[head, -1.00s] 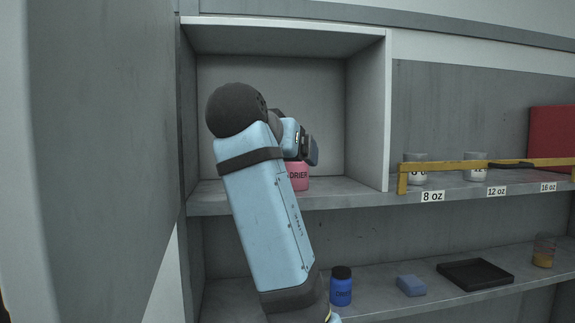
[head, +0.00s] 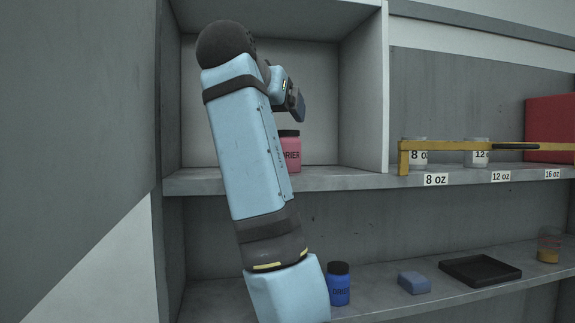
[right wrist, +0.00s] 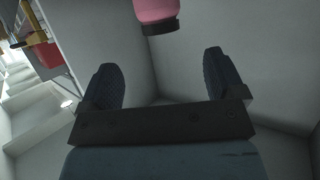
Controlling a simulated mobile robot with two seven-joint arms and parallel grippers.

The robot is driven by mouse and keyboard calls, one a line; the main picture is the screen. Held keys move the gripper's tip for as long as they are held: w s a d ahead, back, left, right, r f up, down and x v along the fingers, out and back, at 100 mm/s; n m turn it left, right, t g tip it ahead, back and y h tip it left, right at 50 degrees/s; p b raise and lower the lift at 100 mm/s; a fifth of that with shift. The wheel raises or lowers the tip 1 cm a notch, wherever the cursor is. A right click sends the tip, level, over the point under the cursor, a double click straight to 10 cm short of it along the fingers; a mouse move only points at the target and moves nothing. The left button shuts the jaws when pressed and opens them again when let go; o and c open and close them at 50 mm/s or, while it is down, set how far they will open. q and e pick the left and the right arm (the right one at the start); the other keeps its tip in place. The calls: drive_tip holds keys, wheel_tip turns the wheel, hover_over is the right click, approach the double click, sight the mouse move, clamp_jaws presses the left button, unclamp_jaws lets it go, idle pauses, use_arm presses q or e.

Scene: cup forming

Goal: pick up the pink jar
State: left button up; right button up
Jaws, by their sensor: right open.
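The pink jar (head: 290,153) with a dark lid stands upright on the upper shelf, inside the left cubby. My right arm covers its left part in the head view. In the right wrist view the pink jar (right wrist: 157,12) shows at the top edge, partly cut off, beyond the fingertips. My right gripper (right wrist: 160,72) is open with nothing between its fingers. In the head view the right gripper (head: 297,103) is above the jar and apart from it. My left gripper is not in view.
The cubby's right wall (head: 374,95) stands close to the jar. The lower shelf holds a blue jar (head: 340,288), a blue block (head: 413,283) and a black tray (head: 480,271).

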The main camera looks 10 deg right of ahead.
sight(288, 131)
drive_tip(key=b+x, duration=0.1)
drive_tip(key=x, duration=0.7)
drive_tip(key=shift+w+f, duration=0.15)
drive_tip(key=shift+f, duration=0.15)
drive_tip(key=shift+a+r, duration=0.1)
drive_tip(key=c, duration=1.1)
drive_tip(key=shift+o, duration=0.2)
drive_tip(key=shift+r, duration=0.1)
